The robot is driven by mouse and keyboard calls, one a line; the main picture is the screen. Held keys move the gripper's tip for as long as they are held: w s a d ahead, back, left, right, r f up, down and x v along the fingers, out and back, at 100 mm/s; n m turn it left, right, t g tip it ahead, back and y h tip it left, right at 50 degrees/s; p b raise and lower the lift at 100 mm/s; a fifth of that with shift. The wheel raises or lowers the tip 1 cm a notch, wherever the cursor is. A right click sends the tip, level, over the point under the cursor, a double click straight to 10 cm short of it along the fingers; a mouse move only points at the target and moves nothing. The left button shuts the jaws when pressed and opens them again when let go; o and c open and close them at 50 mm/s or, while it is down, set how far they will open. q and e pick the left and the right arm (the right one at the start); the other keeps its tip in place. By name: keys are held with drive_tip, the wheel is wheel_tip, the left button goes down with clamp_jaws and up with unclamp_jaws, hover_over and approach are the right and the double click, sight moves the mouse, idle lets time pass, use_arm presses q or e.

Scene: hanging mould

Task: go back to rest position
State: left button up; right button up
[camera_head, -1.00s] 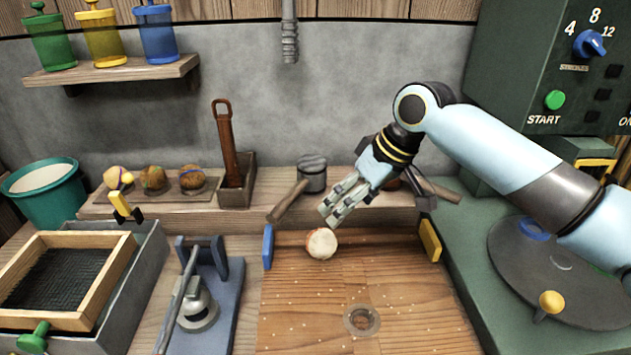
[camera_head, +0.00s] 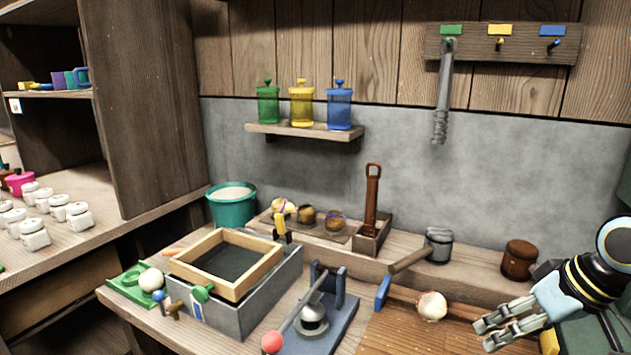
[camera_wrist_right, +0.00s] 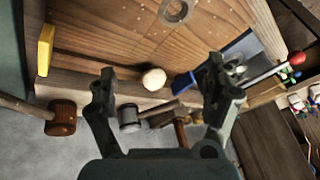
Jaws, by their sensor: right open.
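My right gripper (camera_head: 508,326) is at the lower right of the head view, over the right part of the wooden board (camera_head: 398,334). It is open and empty; in the right wrist view its two fingers (camera_wrist_right: 164,95) stand wide apart. A pale round ball (camera_head: 432,306) sits near the back edge of the board, to the left of the gripper and apart from it. The ball also shows between the fingers in the right wrist view (camera_wrist_right: 154,79), beyond them. My left gripper is in neither view.
A mallet with a grey head (camera_head: 438,245) and a brown wooden mallet (camera_head: 518,260) lie on the back ledge. A blue press with a red knob (camera_head: 272,342) and a framed screen box (camera_head: 232,262) stand left. Several white jars (camera_head: 57,208) fill the left shelf.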

drive_tip(key=s+a+r+h, duration=0.1)
drive_tip(key=s+a+h, duration=0.15)
drive_tip(key=s, duration=0.85)
drive_tip(key=s+a+h, duration=0.1)
drive_tip(key=s+a, duration=0.3)
drive_tip(key=s, duration=0.8)
wheel_tip(320, 180, down, 26)
drive_tip(key=d+g+b, duration=0.2)
use_arm(q)
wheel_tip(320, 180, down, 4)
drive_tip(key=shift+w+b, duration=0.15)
drive_tip(key=shift+b, duration=0.85)
use_arm(e)
drive_tip(key=s+d+f+g, duration=0.1)
drive_tip(key=s+f, duration=1.9)
drive_tip(key=shift+d+f+m, duration=0.15)
drive_tip(key=shift+d+m, duration=0.05)
drive_tip(key=shift+m, duration=0.2)
